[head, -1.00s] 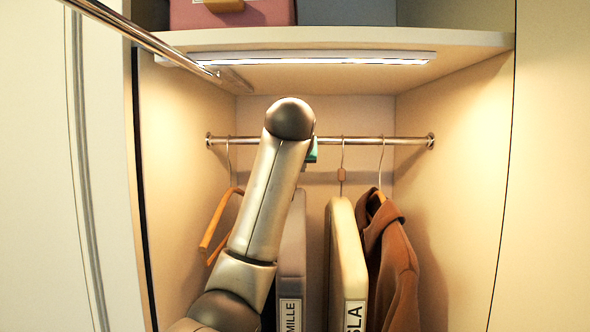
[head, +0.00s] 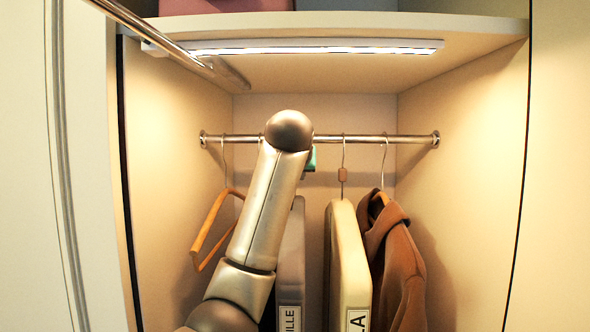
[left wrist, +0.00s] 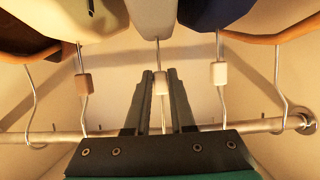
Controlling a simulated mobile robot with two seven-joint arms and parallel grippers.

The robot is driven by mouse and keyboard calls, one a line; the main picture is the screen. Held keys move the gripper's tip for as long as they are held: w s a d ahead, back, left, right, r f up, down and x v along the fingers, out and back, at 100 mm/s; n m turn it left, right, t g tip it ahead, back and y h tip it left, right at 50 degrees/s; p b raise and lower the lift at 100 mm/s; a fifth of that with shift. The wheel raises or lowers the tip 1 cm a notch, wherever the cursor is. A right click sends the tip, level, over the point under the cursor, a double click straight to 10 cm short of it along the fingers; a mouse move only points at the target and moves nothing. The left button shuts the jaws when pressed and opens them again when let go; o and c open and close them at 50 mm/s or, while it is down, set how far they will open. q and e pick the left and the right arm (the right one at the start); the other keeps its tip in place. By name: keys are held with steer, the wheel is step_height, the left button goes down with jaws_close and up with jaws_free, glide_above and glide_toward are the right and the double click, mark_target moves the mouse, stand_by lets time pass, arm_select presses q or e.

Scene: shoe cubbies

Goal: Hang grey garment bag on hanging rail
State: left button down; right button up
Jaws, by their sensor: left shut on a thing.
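The grey garment bag (head: 291,255) hangs upright in the lit cubby, partly behind my left arm, with a white label low on its front edge. In the left wrist view the bag (left wrist: 155,18) is at the top middle, looking warm-toned. My left gripper (left wrist: 160,72) is shut on its hanger stem, around the small pale block on it. In the head view the gripper is mostly hidden by my arm. The hanging rail (head: 375,139) spans the cubby and shows in the left wrist view (left wrist: 50,137). The hook's top is hidden, so I cannot tell whether it rests on the rail. My right gripper is out of view.
A cream bag (head: 346,255) and brown hoodie (head: 396,260) hang to the right. An empty wooden hanger (head: 212,230) hangs to the left. A dark blue bag (left wrist: 212,12) shows in the wrist view. A shelf (head: 480,32) and metal bar (head: 150,35) are above.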

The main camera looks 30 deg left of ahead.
arm_select(q)
steer(key=shift+w+r, duration=0.1)
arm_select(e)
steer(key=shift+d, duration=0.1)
arm_select(q)
steer(key=c, duration=0.7)
jaws_free()
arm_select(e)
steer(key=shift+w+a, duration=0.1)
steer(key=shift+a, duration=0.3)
arm_select(q)
steer(key=shift+f, duration=0.3)
steer(key=shift+v, duration=7.65)
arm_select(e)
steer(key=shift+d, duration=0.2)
